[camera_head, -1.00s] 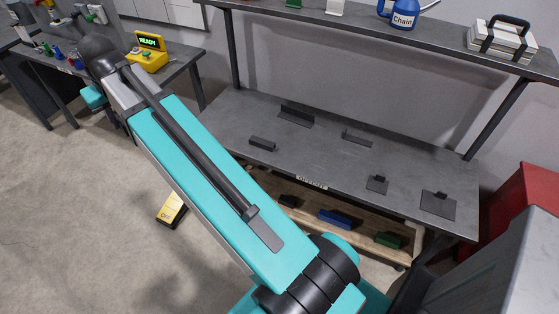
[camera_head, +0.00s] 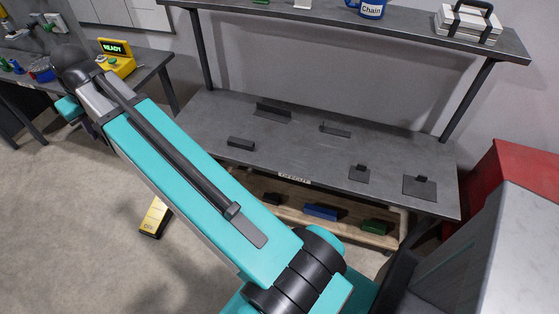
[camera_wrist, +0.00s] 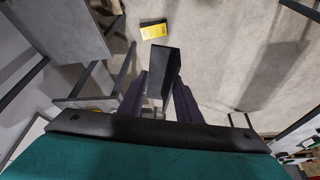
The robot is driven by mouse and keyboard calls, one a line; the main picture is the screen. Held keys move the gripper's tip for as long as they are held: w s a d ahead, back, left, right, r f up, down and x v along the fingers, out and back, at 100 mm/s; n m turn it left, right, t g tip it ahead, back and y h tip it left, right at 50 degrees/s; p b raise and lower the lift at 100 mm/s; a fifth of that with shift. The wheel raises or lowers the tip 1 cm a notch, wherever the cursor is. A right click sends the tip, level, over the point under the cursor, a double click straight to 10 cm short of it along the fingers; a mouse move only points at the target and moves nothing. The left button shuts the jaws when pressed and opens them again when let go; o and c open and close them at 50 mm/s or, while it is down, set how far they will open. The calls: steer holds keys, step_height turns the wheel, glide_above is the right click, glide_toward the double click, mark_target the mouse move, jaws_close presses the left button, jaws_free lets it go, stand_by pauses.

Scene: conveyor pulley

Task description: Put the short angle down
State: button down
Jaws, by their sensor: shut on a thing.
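In the wrist view, my gripper (camera_wrist: 158,100) is shut on a dark angle piece (camera_wrist: 166,62), with one dark purple finger on each side of it. The piece is held above the floor, clear of any surface. I take it to be the short angle; its full shape is hard to tell from this end. My gripper does not show clearly in the head view, where my arm fills the middle and left.
A grey bench (camera_head: 215,120) holds several dark metal pieces, with bare surface between them. Its lower wooden shelf (camera_head: 290,218) carries blue and green blocks. A yellow box (camera_head: 154,217) lies on the floor. A red cabinet (camera_head: 510,175) stands at right.

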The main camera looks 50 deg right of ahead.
steer(key=s+d+f+n+b, duration=0.1)
steer(key=s+d+f+b, duration=0.35)
steer(key=d+f, duration=0.8)
steer(key=s+d+f+n+b, duration=0.1)
steer(key=s+d+f, duration=0.75)
steer(key=d, duration=0.65)
steer(key=s+d+f+b, duration=0.2)
steer(key=s+d+f, duration=0.5)
steer(key=s+f, duration=0.3)
steer(key=s+d+f+n+y+b, duration=0.1)
steer(key=s+d+f+b, duration=0.2)
steer(key=s+d+f, duration=0.5)
steer(key=s+f, duration=0.2)
steer(key=s, duration=0.4)
steer(key=shift+b, duration=0.35)
steer(key=shift+w, duration=0.15)
steer(key=shift+w+d+f+p, duration=0.4)
steer(key=shift+w+d, duration=0.7)
steer(key=shift+d, duration=1.3)
steer(key=shift+w+d+f+p, duration=0.1)
steer(key=shift+w+d+p, duration=0.75)
steer(key=shift+d, duration=1.55)
steer(key=shift+w+d+f+p, duration=0.25)
steer(key=shift+w+d, duration=1.05)
steer(key=shift+d, duration=1.1)
